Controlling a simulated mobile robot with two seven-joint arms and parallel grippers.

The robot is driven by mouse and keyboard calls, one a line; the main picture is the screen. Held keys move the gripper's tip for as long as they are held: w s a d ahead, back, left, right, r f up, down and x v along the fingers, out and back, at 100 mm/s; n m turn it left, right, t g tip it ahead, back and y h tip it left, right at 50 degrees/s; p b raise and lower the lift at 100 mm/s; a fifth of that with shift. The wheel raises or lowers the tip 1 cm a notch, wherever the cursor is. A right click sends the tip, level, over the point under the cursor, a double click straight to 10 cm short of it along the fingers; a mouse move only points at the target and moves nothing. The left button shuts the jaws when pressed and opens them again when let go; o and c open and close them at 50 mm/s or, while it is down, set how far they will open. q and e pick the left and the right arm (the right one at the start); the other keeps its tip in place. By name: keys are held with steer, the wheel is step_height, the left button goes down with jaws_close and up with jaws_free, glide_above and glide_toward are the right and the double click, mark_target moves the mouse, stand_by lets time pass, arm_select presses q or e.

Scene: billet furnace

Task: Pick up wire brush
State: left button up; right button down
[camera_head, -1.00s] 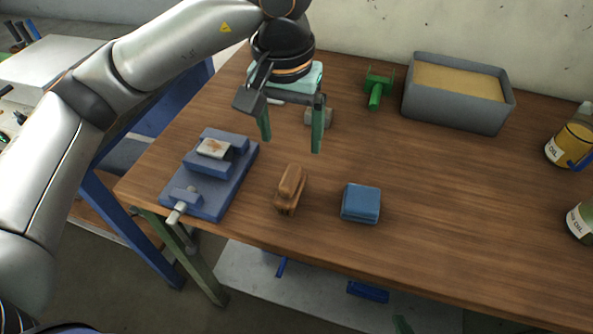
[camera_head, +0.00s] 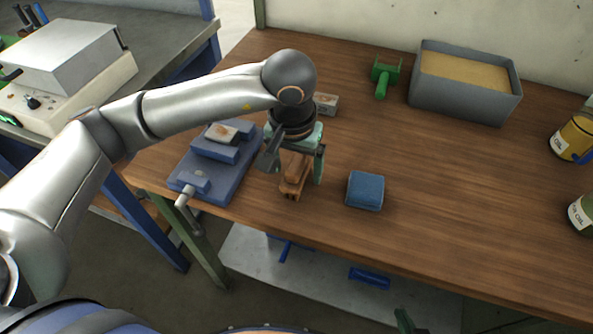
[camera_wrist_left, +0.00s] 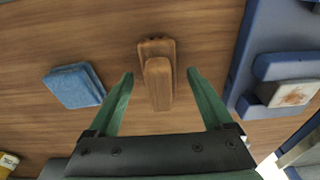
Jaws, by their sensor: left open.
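The wire brush (camera_head: 294,176) is a brown wooden block with a raised handle, lying on the wooden table near its front edge. It also shows in the left wrist view (camera_wrist_left: 158,80), upright in the picture, between the green fingers and a little beyond their tips. My left gripper (camera_head: 297,178) is above the brush, open, with a finger on each side; in the left wrist view the gripper (camera_wrist_left: 160,75) has clear gaps to the brush on both sides. The gripper partly hides the brush in the head view.
A blue vise (camera_head: 212,170) stands close to the left of the brush, and a blue sponge-like block (camera_head: 365,190) lies to its right. Behind are a small metal block (camera_head: 326,103), a green tool (camera_head: 384,78) and a grey sand bin (camera_head: 463,103). Oil containers (camera_head: 572,140) stand at the right.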

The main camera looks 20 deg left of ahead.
arm_select(q)
jaws_close()
stand_by(0.7)
